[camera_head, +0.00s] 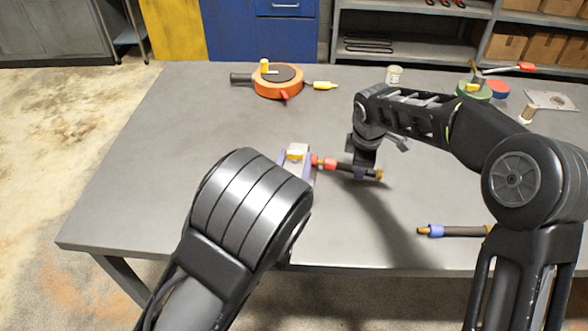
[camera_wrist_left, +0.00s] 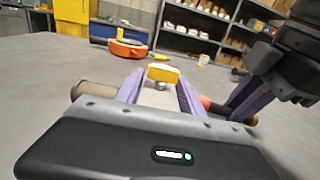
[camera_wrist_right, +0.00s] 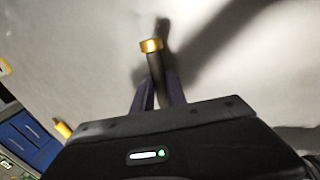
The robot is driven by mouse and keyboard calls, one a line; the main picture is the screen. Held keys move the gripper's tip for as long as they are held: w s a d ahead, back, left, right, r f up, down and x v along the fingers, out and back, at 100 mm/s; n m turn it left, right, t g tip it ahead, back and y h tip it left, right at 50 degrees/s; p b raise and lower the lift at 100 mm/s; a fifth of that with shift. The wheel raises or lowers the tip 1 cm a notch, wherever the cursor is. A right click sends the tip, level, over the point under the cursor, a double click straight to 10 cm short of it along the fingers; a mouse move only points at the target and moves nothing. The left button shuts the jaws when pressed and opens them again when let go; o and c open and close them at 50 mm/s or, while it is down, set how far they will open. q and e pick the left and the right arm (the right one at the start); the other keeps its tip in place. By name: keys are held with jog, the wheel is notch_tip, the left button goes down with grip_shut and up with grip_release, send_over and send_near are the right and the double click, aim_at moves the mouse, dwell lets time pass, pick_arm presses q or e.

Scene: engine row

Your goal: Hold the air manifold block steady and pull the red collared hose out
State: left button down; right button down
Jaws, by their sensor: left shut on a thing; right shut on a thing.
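The air manifold block (camera_head: 296,153) has a yellow top and stands near the table's middle. My left gripper (camera_head: 297,165) is shut on it, with purple fingers on both sides; the block also shows in the left wrist view (camera_wrist_left: 162,76). The red collared hose (camera_head: 345,167) lies to the block's right, dark with red near the block and a brass far end. I cannot tell whether its near end is still inside the block. My right gripper (camera_head: 364,168) is shut on the hose's dark part. The brass end also shows beyond the fingers in the right wrist view (camera_wrist_right: 151,46).
A blue-collared hose (camera_head: 452,231) lies at the front right. An orange round reel (camera_head: 280,86) and a yellow-tipped piece (camera_head: 321,85) lie at the back. A can (camera_head: 394,75) and several small parts stand at the back right. The table's left side is clear.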

aim_at(378, 171)
jog(key=shift+s+d, duration=0.1)
jog(key=shift+d, duration=0.85)
jog(key=shift+d, duration=0.3)
jog(key=shift+d, duration=0.15)
jog(key=shift+s+d, duration=0.15)
jog(key=shift+d, duration=0.75)
jog(key=shift+r, duration=3.55)
